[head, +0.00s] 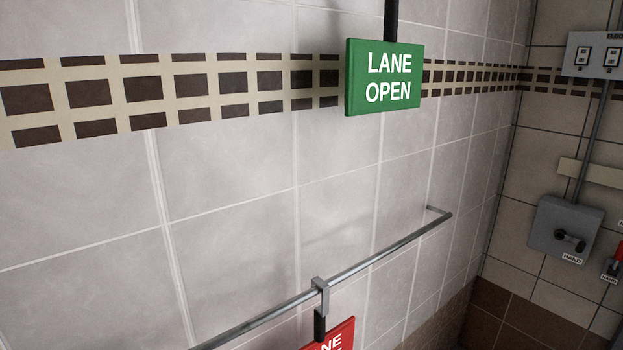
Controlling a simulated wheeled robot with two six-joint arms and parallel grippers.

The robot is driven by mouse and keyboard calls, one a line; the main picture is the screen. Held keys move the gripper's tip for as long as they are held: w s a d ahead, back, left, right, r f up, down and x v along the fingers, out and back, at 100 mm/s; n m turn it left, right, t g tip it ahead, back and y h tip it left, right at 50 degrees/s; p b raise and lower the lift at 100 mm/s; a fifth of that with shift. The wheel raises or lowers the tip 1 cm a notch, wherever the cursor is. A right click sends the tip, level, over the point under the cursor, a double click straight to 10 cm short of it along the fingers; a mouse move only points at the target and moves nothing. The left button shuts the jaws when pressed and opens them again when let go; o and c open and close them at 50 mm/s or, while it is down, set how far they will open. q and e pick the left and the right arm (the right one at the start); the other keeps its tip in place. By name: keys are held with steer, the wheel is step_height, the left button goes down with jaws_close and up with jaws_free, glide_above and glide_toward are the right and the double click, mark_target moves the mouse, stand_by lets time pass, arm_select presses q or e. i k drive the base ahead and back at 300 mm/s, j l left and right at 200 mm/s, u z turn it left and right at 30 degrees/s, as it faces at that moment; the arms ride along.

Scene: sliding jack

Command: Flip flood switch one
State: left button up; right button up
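A grey switch panel (592,56) is mounted on the far wall at the upper right, cut by the picture's top right edge. Two small switches with pale plates show on it, a left one (583,56) and a right one (612,57). The lettering above them is too small and cut off to read, so I cannot tell which is flood switch one or how the switches are set. Neither of my grippers is in view.
A green "LANE OPEN" sign (385,78) hangs from a dark rod. A metal rail (385,251) runs along the left wall, with a clamp (320,296) and a red sign (335,337) below. A grey box (555,225) with a black handle, labelled "HAND", and a red handle (616,266) are at right.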

mark_target(582, 56)
steer(key=z, duration=1.4)
